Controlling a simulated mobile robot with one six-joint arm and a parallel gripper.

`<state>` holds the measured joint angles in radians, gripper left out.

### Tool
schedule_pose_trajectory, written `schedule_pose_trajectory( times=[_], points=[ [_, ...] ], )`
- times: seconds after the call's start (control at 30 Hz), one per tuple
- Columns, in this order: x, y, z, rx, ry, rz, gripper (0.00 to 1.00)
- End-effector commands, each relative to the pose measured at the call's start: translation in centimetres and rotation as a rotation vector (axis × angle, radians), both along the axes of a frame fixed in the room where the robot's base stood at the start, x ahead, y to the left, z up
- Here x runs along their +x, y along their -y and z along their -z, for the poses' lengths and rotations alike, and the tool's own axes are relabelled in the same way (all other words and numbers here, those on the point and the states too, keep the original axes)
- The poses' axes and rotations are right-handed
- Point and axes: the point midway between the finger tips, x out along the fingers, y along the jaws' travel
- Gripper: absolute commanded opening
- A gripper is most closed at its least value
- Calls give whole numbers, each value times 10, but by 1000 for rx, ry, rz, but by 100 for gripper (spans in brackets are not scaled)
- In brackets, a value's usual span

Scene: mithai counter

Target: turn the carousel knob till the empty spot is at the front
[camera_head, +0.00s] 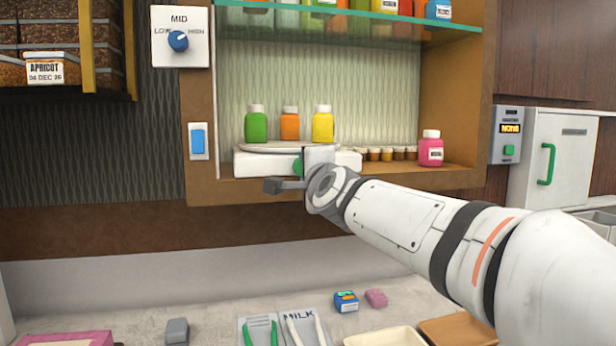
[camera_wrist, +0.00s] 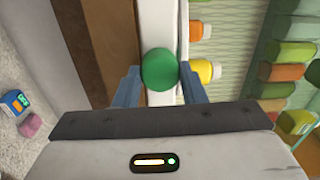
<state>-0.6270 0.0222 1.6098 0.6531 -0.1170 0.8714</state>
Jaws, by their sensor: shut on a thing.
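The carousel is a round pale plate (camera_head: 270,148) on a white base (camera_head: 262,162), on the lower shelf of the wooden cabinet. A green bottle (camera_head: 256,125), an orange bottle (camera_head: 290,125) and a yellow bottle (camera_head: 322,125) stand upright on the plate. The orange one looks a little farther back. The visible front strip of the plate is bare; my wrist hides its right front. The green knob (camera_wrist: 160,69) is on the base's front face. My gripper (camera_head: 300,172) is shut on it, with one finger on each side in the wrist view.
A glass shelf (camera_head: 350,28) with several jars hangs above the carousel. A pink bottle (camera_head: 430,148) and a row of small jars (camera_head: 388,154) stand to the right. A dial panel (camera_head: 180,38) and a blue switch (camera_head: 198,140) are at the left. The counter below holds trays and small items.

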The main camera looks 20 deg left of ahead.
Motion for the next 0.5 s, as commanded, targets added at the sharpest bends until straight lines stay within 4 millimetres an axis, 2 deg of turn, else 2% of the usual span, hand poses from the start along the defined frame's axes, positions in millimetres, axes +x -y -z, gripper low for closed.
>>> schedule_pose_trajectory(
  times=[0.2,0.5],
  points=[
    [0,0,0,103,-61,1,14],
    [0,0,0,168,-102,1,14]
  ],
)
